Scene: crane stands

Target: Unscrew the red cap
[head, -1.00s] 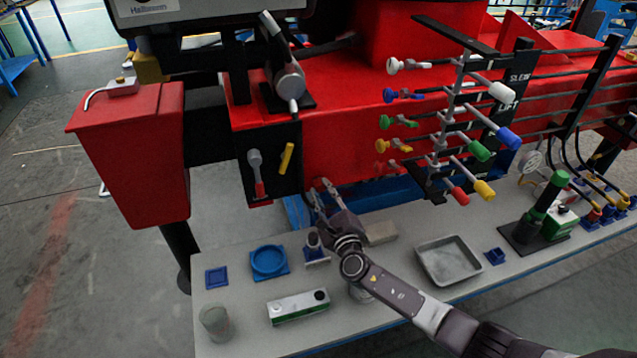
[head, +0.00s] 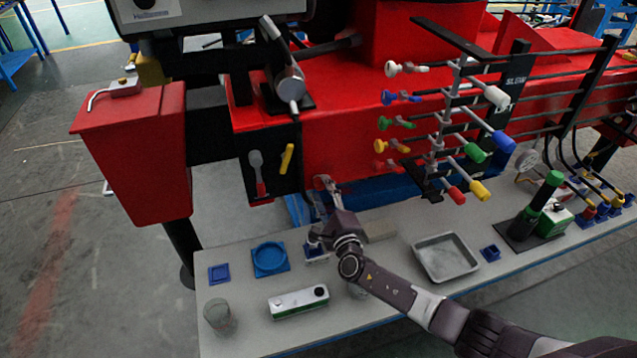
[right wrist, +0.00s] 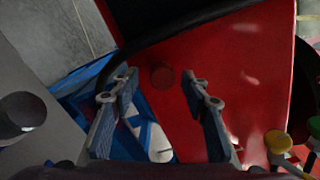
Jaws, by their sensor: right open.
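A round dark red cap (right wrist: 162,76) sits on the red machine body in the right wrist view. It lies just past my right gripper (right wrist: 152,86), between the two fingers as seen from there. The fingers are spread, with nothing held between them, and I cannot tell the exact distance to the cap. In the head view my right gripper (head: 322,189) reaches up against the lower edge of the red machine (head: 345,140), and I cannot make out the cap there. My left gripper is not in view.
Below stands a grey bench with a blue round holder (head: 269,258), a metal tray (head: 445,257), a green and white box (head: 298,302) and a glass jar (head: 219,316). Coloured levers (head: 470,150) stick out to the right. A dark hose (right wrist: 170,38) passes beyond the fingers.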

